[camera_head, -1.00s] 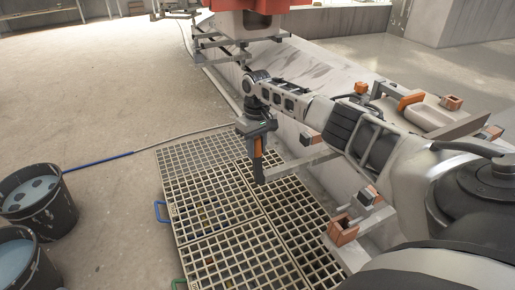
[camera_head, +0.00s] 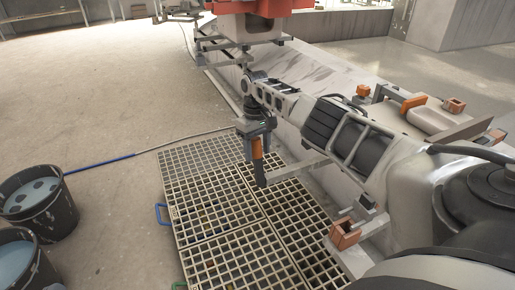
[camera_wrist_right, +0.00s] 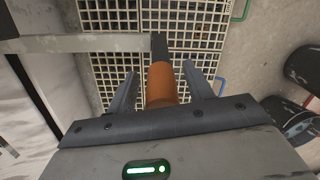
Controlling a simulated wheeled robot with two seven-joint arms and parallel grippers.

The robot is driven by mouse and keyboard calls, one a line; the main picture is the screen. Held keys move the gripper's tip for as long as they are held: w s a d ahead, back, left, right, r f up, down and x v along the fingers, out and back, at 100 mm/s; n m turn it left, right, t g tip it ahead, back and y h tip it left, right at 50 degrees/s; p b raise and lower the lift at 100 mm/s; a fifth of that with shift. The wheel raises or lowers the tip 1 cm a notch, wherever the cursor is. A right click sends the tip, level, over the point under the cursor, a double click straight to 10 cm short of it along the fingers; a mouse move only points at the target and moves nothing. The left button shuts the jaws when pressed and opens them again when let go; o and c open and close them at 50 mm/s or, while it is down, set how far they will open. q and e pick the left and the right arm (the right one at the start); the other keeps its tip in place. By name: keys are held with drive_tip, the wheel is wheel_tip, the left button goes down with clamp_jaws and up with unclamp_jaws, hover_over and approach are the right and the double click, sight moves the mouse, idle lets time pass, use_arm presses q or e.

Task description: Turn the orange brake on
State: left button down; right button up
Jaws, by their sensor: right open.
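The orange brake (camera_wrist_right: 160,84) is a lever with an orange grip and a dark bar at its far end. In the right wrist view it lies between the two fingers of my right gripper (camera_wrist_right: 160,72), with a visible gap on each side. The fingers are open and do not appear to touch it. In the head view the orange brake (camera_head: 257,148) shows just below my right gripper (camera_head: 256,138), which partly hides it. A pale metal bar (camera_head: 297,171) runs beside the dark end. My left gripper is not in view.
A slatted floor grate (camera_head: 215,247) lies below the lever. Two dark buckets (camera_head: 62,218) stand at the left. A grey sloping frame (camera_head: 325,68) with brackets and orange-brown blocks (camera_head: 345,234) lies along the right. The floor left of the grate is mostly clear.

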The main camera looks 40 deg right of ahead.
sight(257, 139)
drive_tip(key=shift+r, duration=0.2)
drive_tip(key=r, duration=0.1)
drive_tip(key=r+p, duration=0.1)
drive_tip(key=r, duration=0.1)
drive_tip(key=r+p, duration=0.1)
drive_tip(key=shift+w+d+r, duration=0.1)
drive_tip(key=shift+w+r, duration=0.1)
drive_tip(key=shift+w, duration=0.15)
use_arm(q)
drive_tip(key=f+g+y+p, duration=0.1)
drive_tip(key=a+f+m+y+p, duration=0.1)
drive_tip(key=p, duration=0.1)
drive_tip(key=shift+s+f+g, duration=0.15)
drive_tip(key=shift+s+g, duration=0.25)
use_arm(e)
wheel_tip(257, 139, up, 11)
drive_tip(key=w, duration=0.1)
drive_tip(key=shift+d, duration=0.45)
drive_tip(key=shift+w, duration=0.1)
